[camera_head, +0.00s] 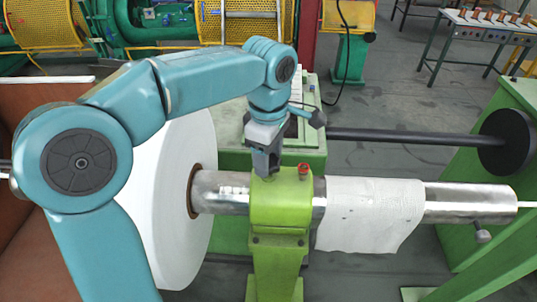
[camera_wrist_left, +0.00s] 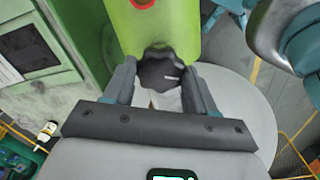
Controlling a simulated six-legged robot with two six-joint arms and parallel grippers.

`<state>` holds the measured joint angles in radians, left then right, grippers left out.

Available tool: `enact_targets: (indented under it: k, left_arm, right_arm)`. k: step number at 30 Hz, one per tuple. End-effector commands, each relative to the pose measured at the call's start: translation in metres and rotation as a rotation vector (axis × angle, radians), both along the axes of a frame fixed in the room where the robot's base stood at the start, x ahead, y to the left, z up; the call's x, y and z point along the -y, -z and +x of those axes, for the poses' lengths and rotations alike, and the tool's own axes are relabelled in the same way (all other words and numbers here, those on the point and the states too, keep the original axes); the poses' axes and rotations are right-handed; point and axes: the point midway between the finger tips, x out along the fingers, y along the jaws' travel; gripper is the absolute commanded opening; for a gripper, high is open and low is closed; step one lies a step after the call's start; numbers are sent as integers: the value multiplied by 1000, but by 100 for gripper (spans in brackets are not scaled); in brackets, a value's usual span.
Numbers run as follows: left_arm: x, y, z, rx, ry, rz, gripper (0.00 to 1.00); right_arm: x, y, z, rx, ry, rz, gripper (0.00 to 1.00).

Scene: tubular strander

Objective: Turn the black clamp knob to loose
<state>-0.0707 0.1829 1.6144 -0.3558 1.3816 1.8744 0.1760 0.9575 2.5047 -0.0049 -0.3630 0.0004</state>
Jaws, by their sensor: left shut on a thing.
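The black clamp knob (camera_wrist_left: 160,70) shows in the left wrist view, on the near end of the green clamp housing (camera_wrist_left: 155,30). It has a lobed rim and a short white mark on its face. My left gripper (camera_wrist_left: 163,72) is shut on the knob, one finger on each side. In the head view my left gripper (camera_head: 266,170) points down at the top of the green clamp housing (camera_head: 281,208), and the knob is hidden behind it there. My right gripper is in neither view.
A red-topped part (camera_head: 304,169) stands on the housing just right of the gripper. A steel shaft (camera_head: 470,200) runs through the housing, with a white sheet (camera_head: 370,215) over it. A large white reel (camera_head: 180,200) stands left. A black bar (camera_head: 400,137) lies behind.

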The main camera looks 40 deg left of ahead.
Motion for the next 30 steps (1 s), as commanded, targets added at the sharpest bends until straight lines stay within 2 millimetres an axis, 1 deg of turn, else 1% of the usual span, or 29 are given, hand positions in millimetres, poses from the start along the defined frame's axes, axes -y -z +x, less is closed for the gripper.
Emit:
enact_targets:
  k: [6,15,21,30]
  left_arm:
    - [1,2,-1,-6,-163,-1,26]
    - [1,2,-1,-7,-308,0,26]
    - [1,2,-1,-7,-347,0,26]
    - [1,2,-1,-7,-357,0,26]
  right_arm:
    - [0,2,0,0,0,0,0]
    - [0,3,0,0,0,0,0]
    - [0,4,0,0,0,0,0]
    - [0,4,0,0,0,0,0]
